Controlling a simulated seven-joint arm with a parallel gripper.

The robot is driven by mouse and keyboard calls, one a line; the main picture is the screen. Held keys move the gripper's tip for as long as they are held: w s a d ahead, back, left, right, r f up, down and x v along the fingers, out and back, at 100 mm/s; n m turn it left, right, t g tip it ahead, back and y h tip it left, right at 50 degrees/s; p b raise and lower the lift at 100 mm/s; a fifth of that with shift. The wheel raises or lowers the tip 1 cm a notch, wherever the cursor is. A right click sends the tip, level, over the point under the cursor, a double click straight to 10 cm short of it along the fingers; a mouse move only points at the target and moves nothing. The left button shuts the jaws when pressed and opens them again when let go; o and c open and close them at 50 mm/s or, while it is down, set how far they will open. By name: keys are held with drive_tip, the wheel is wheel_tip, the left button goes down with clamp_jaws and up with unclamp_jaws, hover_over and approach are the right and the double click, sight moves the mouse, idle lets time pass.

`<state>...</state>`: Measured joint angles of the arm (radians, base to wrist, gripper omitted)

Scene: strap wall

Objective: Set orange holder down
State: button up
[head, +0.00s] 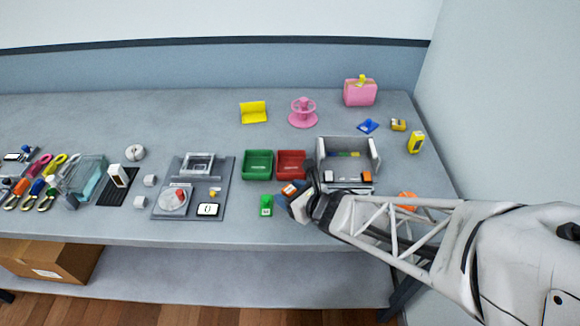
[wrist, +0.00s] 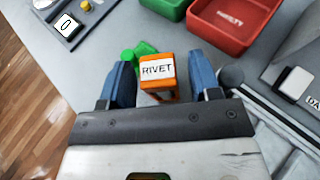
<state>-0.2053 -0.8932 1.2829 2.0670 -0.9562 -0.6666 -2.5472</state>
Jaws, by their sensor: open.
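The orange holder (wrist: 157,72), with a white label reading "RIVET", stands between the two blue fingers of my gripper (wrist: 163,82) in the wrist view. The fingers are open, with a visible gap on each side of the holder. In the head view the holder (head: 290,188) shows at the tip of my gripper (head: 285,198), near the table's front. A green holder (head: 266,205) stands just left of it and also shows in the wrist view (wrist: 138,54). The orange holder's base is partly hidden by my gripper.
A green bin (head: 257,151) and a red bin (head: 291,152) lie behind my gripper. A grey open box (head: 376,150) stands to the right. A dark board with a scale (head: 225,190) is to the left. Another orange thing (head: 407,196) is partly hidden behind my arm.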

drive_tip(key=v, duration=1.1)
drive_tip(key=shift+s, duration=0.2)
drive_tip(key=shift+d, duration=0.15)
idle(0.6)
drive_tip(key=w+d+r+m+h, duration=0.3)
drive_tip(key=d+r+m+h, duration=0.85)
drive_tip(key=m, duration=1.35)
drive_tip(key=s+r+m+g+y, duration=0.1)
drive_tip(key=s+r+m+g, duration=0.2)
drive_tip(key=m, duration=0.7)
drive_tip(key=s+r+m+g+y, duration=0.1)
drive_tip(key=s+r+m+g, duration=0.2)
drive_tip(key=s+m, duration=0.5)
drive_tip(key=shift+r+m+g, duration=0.4)
drive_tip(key=shift+r+m, duration=0.15)
drive_tip(key=shift+m, duration=0.55)
